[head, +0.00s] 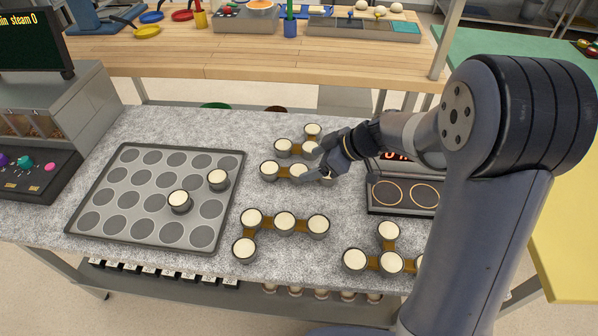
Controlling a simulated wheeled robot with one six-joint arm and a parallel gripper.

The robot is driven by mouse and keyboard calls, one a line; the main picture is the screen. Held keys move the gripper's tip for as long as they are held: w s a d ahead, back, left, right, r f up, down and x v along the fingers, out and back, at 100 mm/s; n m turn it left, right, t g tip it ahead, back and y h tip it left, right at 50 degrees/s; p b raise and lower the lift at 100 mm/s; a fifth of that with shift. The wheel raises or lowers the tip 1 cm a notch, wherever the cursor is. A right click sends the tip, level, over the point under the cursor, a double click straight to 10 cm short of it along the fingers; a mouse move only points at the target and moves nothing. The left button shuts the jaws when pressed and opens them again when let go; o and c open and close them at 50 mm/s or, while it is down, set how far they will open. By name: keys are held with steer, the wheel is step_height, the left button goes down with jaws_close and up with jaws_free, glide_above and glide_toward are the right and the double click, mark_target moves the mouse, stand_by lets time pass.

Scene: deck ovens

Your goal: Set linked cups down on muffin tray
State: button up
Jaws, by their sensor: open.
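The muffin tray (158,241) lies on the left of the speckled counter, with rows of round wells. Two cream-filled cups (179,201) sit on it, right of its middle, diagonal to each other; the rest looks empty. Several sets of cups joined by brown links stand on the counter: an L-shaped set (285,222) right of the tray, another set (390,261) at front right, and cups (270,169) clustered near the back middle. My gripper (333,158) is open over the right side of that back cluster, hiding some cups. Whether it touches any is unclear.
A scale-like device with two round plates (404,211) stands right of the gripper, partly behind my arm. A control panel (28,175) and screen stand at far left. A wooden shelf (220,60) with utensils and bins runs behind. Counter between tray and cups is clear.

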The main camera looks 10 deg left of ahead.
mark_target(300, 169)
steer(key=p+x, duration=0.1)
steer(key=x, duration=0.4)
steer(key=shift+f, duration=0.1)
steer(key=shift+d, duration=0.1)
steer(key=c, duration=1.3)
